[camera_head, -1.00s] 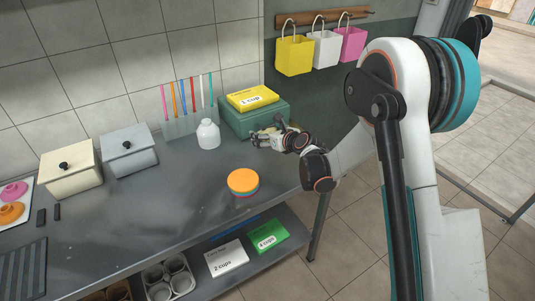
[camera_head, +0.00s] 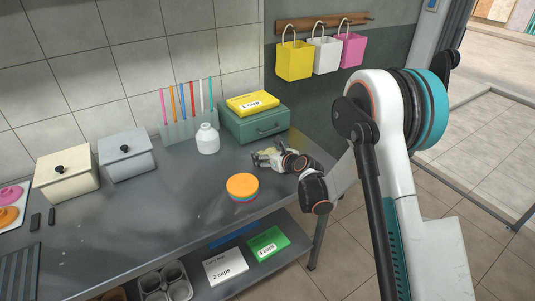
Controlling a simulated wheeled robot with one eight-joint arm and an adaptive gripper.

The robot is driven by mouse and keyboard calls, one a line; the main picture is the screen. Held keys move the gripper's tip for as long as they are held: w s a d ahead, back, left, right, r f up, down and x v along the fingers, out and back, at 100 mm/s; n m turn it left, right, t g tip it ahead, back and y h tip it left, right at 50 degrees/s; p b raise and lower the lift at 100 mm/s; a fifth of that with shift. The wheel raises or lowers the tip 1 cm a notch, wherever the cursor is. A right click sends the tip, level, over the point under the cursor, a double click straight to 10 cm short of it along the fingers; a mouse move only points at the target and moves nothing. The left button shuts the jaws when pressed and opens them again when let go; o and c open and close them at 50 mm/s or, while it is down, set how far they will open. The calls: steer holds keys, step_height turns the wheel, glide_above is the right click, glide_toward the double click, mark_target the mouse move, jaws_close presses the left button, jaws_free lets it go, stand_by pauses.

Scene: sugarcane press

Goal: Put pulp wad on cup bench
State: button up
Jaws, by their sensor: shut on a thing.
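My gripper (camera_head: 262,158) reaches in from the right, low over the right part of the grey metal bench (camera_head: 180,205), in front of the green drawer box. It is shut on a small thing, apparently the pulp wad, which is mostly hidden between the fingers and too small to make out. I cannot tell whether it touches the bench top.
A stack of coloured discs, orange on top (camera_head: 242,185), stands in front of my gripper. A white bottle (camera_head: 207,140) stands to the left. Behind is the green drawer box (camera_head: 262,124) with a yellow box (camera_head: 252,101) on it. The bench's middle is clear.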

steer(key=o, duration=1)
steer(key=shift+c, duration=0.2)
